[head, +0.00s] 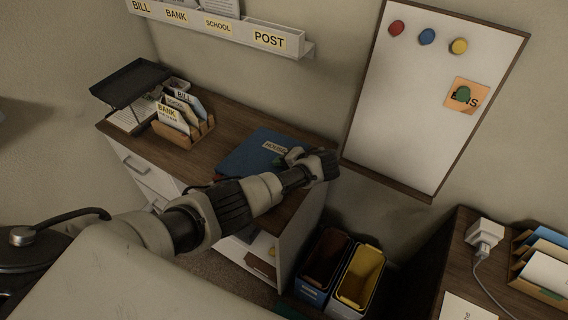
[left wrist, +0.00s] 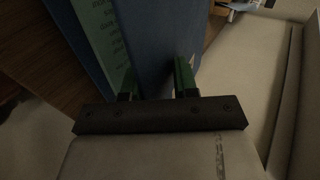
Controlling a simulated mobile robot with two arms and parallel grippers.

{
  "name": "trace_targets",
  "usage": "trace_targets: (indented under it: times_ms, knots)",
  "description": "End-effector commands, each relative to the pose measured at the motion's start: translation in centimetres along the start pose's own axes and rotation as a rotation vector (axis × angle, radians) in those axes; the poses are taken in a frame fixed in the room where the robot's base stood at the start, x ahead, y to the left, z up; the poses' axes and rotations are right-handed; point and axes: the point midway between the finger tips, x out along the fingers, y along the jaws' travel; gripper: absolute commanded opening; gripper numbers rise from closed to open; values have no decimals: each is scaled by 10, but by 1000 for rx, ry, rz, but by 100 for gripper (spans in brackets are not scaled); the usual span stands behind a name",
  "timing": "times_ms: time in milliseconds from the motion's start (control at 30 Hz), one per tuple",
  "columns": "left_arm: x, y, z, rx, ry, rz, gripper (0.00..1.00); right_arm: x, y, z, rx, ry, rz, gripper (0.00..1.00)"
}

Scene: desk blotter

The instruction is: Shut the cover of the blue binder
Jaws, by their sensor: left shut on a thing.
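The blue binder (head: 246,155) lies on the brown desk top, with a pale label on its upper face. My left gripper (head: 291,157) reaches to its right side, and the arm hides part of the binder. In the left wrist view, my left gripper (left wrist: 156,80) has its two green fingers shut on the blue cover (left wrist: 158,40). A green printed sheet (left wrist: 98,25) shows beside the cover there. How far the cover stands open is hard to tell. My right gripper is in neither view.
A wooden letter holder (head: 187,131) and a black tray (head: 131,83) stand left of the binder. A whiteboard (head: 425,100) hangs on the wall to the right. A yellow bin (head: 360,277) and a brown-lined blue bin (head: 324,263) stand below, beside the desk.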

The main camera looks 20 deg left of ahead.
Motion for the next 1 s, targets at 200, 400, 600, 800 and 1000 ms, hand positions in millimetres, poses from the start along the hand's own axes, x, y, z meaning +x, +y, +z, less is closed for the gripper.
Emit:
trace_targets:
  times_ms: [200,400,600,800,1000]
  knots:
    - [14,22,3,0,-7,12,0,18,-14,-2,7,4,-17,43]
    - [18,26,3,-1,-6,12,0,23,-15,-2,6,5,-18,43]
    - [19,27,3,-1,-6,11,0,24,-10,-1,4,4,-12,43]
    - [19,27,3,-1,-7,10,0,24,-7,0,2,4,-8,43]
    - [20,27,4,0,-9,9,30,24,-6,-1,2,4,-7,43]
